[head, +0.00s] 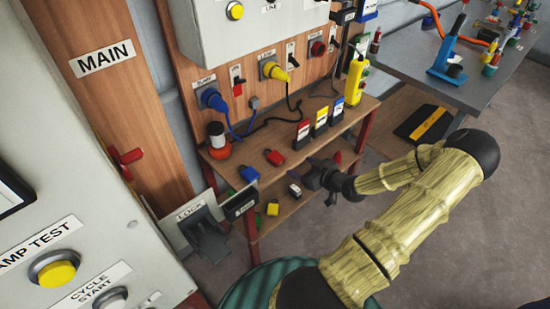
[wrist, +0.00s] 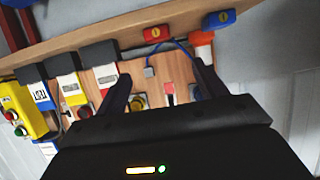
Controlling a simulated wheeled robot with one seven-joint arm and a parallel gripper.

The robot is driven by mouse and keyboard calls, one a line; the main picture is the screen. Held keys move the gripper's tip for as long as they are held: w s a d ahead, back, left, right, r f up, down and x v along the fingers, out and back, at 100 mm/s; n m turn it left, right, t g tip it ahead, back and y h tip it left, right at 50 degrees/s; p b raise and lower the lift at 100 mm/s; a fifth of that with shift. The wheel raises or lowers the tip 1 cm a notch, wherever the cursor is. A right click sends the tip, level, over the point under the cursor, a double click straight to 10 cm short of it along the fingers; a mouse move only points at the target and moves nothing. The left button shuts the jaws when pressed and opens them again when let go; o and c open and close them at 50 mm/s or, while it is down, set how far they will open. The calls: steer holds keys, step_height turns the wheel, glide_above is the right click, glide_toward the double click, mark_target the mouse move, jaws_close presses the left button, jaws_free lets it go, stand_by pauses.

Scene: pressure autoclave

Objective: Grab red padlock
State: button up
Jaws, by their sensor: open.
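The red padlock (head: 274,157) lies on the wooden upper shelf, right of the blue padlock (head: 249,173). In the wrist view the red padlock (wrist: 155,33) shows at the top, beyond and between my fingers, with the blue padlock (wrist: 219,20) to its right. My gripper (head: 318,174) is at the front of the shelf, to the right of the red padlock and apart from it. Its two fingers (wrist: 162,88) are spread in the wrist view, with nothing held between them.
Labelled red, yellow and blue boxes (head: 321,117) stand at the back right of the shelf. A red-black bottle (head: 218,140) stands at the left. A yellow padlock (head: 273,208) is lower down. Plugs and cables hang on the wooden panel behind.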

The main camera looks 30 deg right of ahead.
steer(key=p, duration=0.1)
glide_toward(276, 157)
steer(key=x, duration=0.4)
steer(key=shift+w+a+r, duration=0.1)
steer(key=shift+a+r, duration=0.05)
steer(key=shift+w, duration=0.35)
steer(key=shift+f+p+x, duration=0.2)
steer(key=shift+p+x, duration=0.2)
steer(key=shift+x, duration=0.95)
steer(key=shift+f+p+x, duration=0.2)
steer(key=shift+p+x, duration=0.15)
steer(key=shift+x, duration=0.95)
steer(key=shift+s, duration=0.1)
steer(key=shift+c, duration=0.9)
steer(key=shift+s+d, duration=0.1)
steer(key=shift+d, duration=0.2)
steer(key=c, duration=0.9)
steer(key=shift+a, duration=0.25)
steer(key=shift+c, duration=0.2)
